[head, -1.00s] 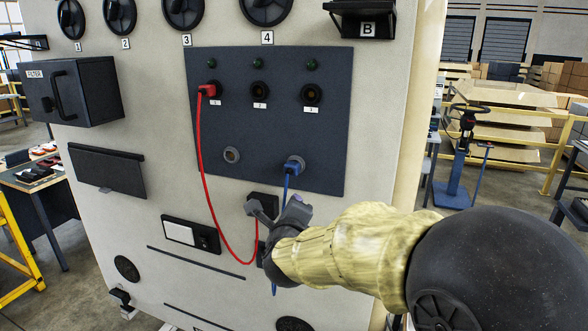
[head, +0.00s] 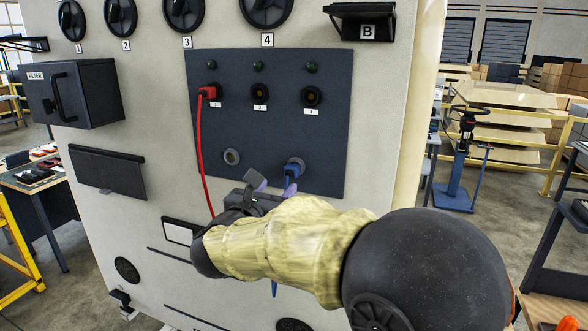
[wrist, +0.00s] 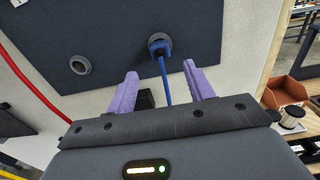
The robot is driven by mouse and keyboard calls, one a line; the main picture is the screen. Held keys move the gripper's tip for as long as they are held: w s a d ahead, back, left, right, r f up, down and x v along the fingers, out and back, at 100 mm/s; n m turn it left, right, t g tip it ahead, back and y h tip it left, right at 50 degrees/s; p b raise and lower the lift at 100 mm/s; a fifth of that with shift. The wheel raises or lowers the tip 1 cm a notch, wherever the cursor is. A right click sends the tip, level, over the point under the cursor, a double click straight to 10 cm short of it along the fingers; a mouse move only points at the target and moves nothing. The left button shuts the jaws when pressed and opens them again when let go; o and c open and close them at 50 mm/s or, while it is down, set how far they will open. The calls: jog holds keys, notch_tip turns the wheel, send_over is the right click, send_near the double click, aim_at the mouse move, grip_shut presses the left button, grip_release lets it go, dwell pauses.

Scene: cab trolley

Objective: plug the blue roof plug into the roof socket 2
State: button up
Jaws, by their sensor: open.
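The blue roof plug (head: 293,169) sits in the lower right round holder on the dark panel (head: 330,140), its blue cable hanging down. It also shows in the wrist view (wrist: 160,45). Roof socket 2 (head: 260,92), the middle of the upper row, looks empty. My gripper (head: 275,186) is open, with its purple fingers pointing at the panel just below the blue plug. In the wrist view my gripper (wrist: 160,70) has its fingers on either side of the blue cable, short of the plug. My arm hides the lower cable in the head view.
A red plug (head: 208,92) fills socket 1, its red cable (head: 200,150) hanging left of my gripper. Socket 3 (head: 311,95) and the lower left holder (head: 232,157) look empty. A dark filter box (head: 75,92) juts out at the left.

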aim_at(290, 173)
jog(key=p+x, duration=0.3)
jog(key=x, duration=0.1)
jog(key=shift+w+r, duration=0.1)
jog(key=shift+w+d+f+b, duration=0.2)
jog(key=shift+w+f+b, duration=0.1)
jog(key=shift+w, duration=0.1)
jog(key=shift+w+d+b, duration=0.1)
jog(key=shift+w+b, duration=0.2)
jog(key=shift+w, duration=0.05)
jog(key=shift+b+x, duration=0.7)
jog(key=shift+x, duration=0.7)
jog(key=shift+r, duration=0.1)
jog(key=shift+b, duration=1.35)
grip_shut()
jog(key=shift+s, duration=0.1)
